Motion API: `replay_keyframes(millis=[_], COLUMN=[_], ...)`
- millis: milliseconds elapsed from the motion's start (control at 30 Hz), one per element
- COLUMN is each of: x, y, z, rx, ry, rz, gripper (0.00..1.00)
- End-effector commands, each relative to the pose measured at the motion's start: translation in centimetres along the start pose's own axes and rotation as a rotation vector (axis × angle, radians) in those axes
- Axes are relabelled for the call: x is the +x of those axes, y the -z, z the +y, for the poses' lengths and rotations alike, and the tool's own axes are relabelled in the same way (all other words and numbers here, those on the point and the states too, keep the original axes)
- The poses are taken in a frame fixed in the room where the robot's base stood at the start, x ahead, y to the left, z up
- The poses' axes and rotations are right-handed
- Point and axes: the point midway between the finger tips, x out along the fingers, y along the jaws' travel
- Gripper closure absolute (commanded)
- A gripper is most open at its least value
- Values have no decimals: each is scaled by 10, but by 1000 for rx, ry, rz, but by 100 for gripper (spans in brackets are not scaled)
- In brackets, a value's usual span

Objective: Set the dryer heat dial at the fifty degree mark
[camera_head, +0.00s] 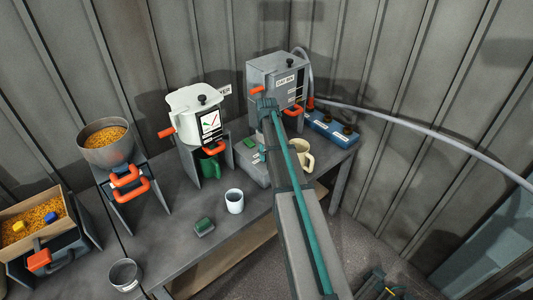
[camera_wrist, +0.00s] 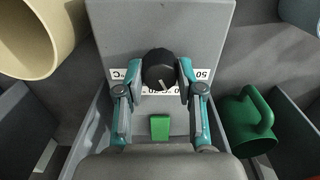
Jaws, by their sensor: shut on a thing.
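The dryer is a low grey box (camera_head: 252,174) on the bench, partly hidden by my arm. In the wrist view its grey panel (camera_wrist: 160,25) carries a black round dial (camera_wrist: 160,66). My gripper (camera_wrist: 159,75) is shut on the dial, one teal finger on each side. The dial's white pointer line faces down and slightly right in the picture. An upside-down "50" label (camera_wrist: 203,75) is at the right, apart from the pointer, and a "°C" label (camera_wrist: 125,73) is at the left. The marks below the dial are partly hidden. A green button (camera_wrist: 160,127) is below it.
A green mug (camera_wrist: 248,122) and a beige mug (camera_wrist: 38,35) flank the dryer. A white jug machine (camera_head: 192,112) and a grey machine (camera_head: 272,70) stand behind.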

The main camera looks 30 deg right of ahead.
Motion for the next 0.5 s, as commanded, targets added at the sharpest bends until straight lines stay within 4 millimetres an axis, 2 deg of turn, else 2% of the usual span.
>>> replay_keyframes(millis=[500], x=[-1], y=[0], z=[0], rx=[-370], ry=[1], rz=[0], gripper=[98])
